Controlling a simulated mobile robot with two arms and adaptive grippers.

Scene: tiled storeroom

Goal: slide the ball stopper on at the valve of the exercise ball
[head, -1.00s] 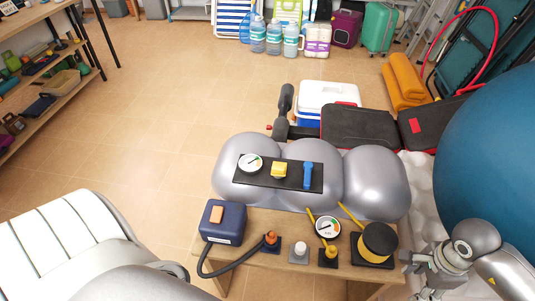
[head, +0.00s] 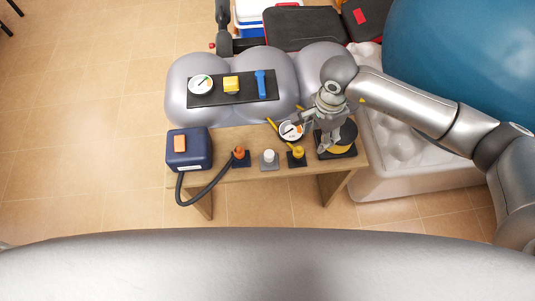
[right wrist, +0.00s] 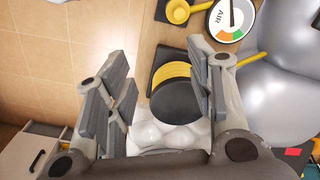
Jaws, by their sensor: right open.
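A large teal ball (head: 460,60) fills the upper right of the head view; no valve shows on it. On the wooden bench (head: 220,187) stand small caps on pads: orange (head: 239,153), white (head: 269,157) and yellow (head: 297,152). I cannot tell which is the stopper. My right gripper (head: 311,134) is open above the bench's right end, over a yellow-and-black round piece (head: 348,135). In the right wrist view this piece (right wrist: 178,98) shows between the spread fingers (right wrist: 160,90), which do not visibly grip it. My left gripper is not in view.
A silver lobed ball (head: 185,115) behind the bench bears a black panel (head: 215,97) with a gauge, a yellow block and a blue lever. A blue pump box (head: 189,149) with a hose is at the bench's left. A white bumpy tray (head: 400,180) is at right. Floor at left is clear.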

